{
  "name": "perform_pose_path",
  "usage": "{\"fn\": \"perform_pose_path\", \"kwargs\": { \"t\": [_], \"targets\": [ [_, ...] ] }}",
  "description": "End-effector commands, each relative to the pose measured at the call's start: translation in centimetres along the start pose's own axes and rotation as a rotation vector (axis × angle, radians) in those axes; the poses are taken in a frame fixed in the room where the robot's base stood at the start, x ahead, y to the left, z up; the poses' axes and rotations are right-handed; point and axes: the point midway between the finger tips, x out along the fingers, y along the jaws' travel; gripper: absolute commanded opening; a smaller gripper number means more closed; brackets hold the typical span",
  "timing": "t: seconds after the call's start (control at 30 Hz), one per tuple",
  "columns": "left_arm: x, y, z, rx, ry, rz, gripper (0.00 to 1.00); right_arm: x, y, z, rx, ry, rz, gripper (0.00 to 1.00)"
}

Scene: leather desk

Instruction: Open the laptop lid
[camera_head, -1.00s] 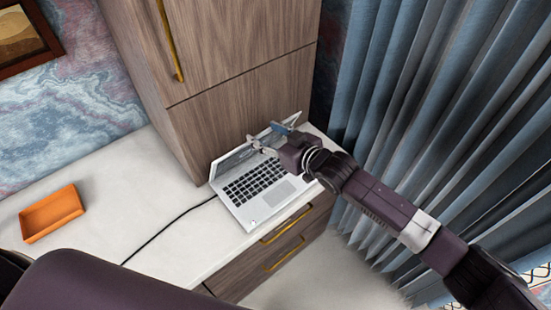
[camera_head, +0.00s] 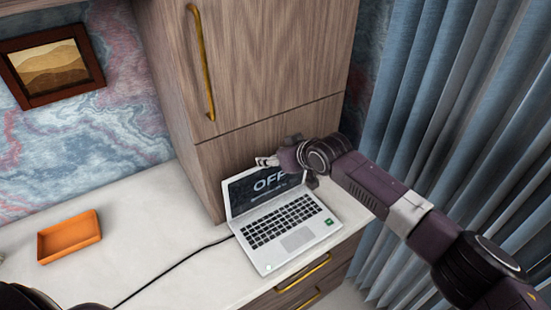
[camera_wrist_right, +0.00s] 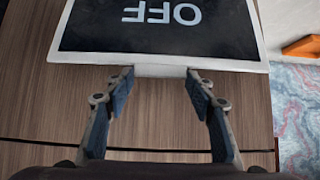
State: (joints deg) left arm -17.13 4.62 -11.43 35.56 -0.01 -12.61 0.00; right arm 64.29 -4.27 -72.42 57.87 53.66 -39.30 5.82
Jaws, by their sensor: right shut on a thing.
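The laptop (camera_head: 300,238) is silver-white and sits on the white desk, its keyboard facing up. Its lid (camera_head: 234,202) stands raised and tilted back, and the dark screen reads "OFF". The lid also shows in the right wrist view (camera_wrist_right: 155,38), upside down. My right gripper (camera_head: 266,161) is at the lid's top edge. In the right wrist view its two fingers (camera_wrist_right: 160,76) lie on either side of a pale strip at that edge, shut on the lid. The gripper and wrist hide part of the lid's upper right. My left gripper is not in view.
An orange tray (camera_head: 70,238) lies on the desk (camera_head: 165,225) at left. A black cable (camera_head: 170,266) runs from the laptop toward the front left. A wooden cabinet (camera_head: 265,65) stands close behind the lid. Blue curtains (camera_head: 465,90) hang at right. The desk between tray and laptop is otherwise clear.

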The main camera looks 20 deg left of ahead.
Motion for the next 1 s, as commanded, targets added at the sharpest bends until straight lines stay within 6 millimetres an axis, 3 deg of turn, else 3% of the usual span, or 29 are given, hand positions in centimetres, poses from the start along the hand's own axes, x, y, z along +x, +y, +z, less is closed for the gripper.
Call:
{"fn": "perform_pose_path", "kwargs": {
  "t": [0.03, 0.27, 0.3, 0.43, 0.77, 1.0],
  "targets": [
    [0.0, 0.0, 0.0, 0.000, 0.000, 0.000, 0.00, -0.2, -0.1, -0.8, -0.003, 0.014, -0.002, 0.07],
    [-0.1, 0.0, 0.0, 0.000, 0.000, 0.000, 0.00, -0.2, 0.0, -0.7, -0.003, 0.014, -0.001, 0.07],
    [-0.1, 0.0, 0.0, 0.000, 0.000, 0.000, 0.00, -0.2, 0.0, -0.7, -0.003, 0.014, -0.001, 0.52],
    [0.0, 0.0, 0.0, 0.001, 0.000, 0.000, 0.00, -0.2, 0.0, -0.5, -0.003, 0.010, 0.000, 0.67],
    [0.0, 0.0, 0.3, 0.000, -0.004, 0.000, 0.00, -0.1, 0.1, -0.1, -0.001, 0.003, 0.001, 0.68],
    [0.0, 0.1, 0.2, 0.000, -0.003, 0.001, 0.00, -1.8, 0.1, 0.0, -0.002, 0.002, 0.000, 0.68]
  ]
}}
